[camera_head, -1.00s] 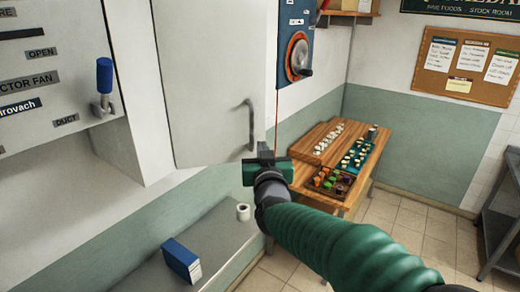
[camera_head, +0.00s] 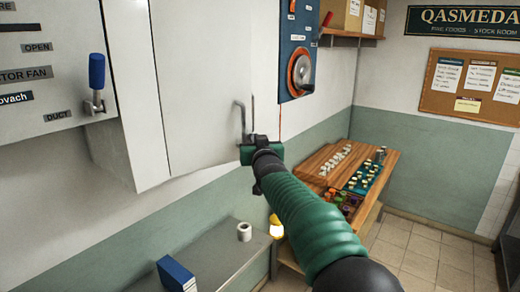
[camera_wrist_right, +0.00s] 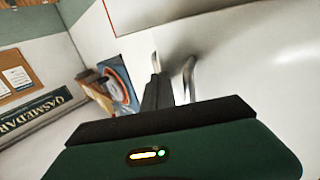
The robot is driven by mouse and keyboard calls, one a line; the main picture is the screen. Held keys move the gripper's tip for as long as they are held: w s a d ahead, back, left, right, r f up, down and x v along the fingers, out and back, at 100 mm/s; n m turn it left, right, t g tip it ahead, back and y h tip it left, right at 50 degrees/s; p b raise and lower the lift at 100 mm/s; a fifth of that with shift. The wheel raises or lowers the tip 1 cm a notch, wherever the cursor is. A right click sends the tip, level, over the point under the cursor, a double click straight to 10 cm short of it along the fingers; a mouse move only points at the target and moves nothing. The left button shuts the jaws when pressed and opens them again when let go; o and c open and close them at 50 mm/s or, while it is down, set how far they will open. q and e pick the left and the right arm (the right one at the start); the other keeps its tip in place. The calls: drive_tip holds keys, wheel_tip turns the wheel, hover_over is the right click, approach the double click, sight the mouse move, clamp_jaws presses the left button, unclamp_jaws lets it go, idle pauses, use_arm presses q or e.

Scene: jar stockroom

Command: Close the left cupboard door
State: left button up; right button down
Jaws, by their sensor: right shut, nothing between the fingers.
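The left cupboard door (camera_head: 205,80) is a plain white panel in the head view. A curved grey handle (camera_head: 239,118) sits near its lower right edge. I cannot tell exactly how far the door stands from its frame. My right gripper (camera_head: 252,102) is shut and empty, pointing up close to the right of the handle. In the right wrist view the closed fingers (camera_wrist_right: 156,65) are beside the handle (camera_wrist_right: 188,78), with the pale door (camera_wrist_right: 255,60) behind. I cannot tell whether they touch it. My left gripper is not in view.
A labelled control panel (camera_head: 45,75) with a blue-gripped lever (camera_head: 96,75) is at left. A grey bench (camera_head: 215,262) below holds a blue binder (camera_head: 176,274) and a white roll (camera_head: 244,231). A blue panel with a crank (camera_head: 299,70) hangs right of the door. A wooden table (camera_head: 325,165) holds jars.

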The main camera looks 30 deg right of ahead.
sight(248, 134)
drive_tip(key=w, duration=0.1)
drive_tip(key=w+p, duration=0.1)
drive_tip(key=w, duration=0.1)
drive_tip(key=w+p, duration=0.1)
drive_tip(key=w, duration=0.1)
drive_tip(key=shift+d+r, duration=0.15)
drive_tip(key=shift+d, duration=0.15)
drive_tip(key=shift+w+a+p, duration=0.15)
drive_tip(key=shift+w+p, duration=0.7)
drive_tip(key=shift+w, duration=0.2)
drive_tip(key=shift+s, duration=0.1)
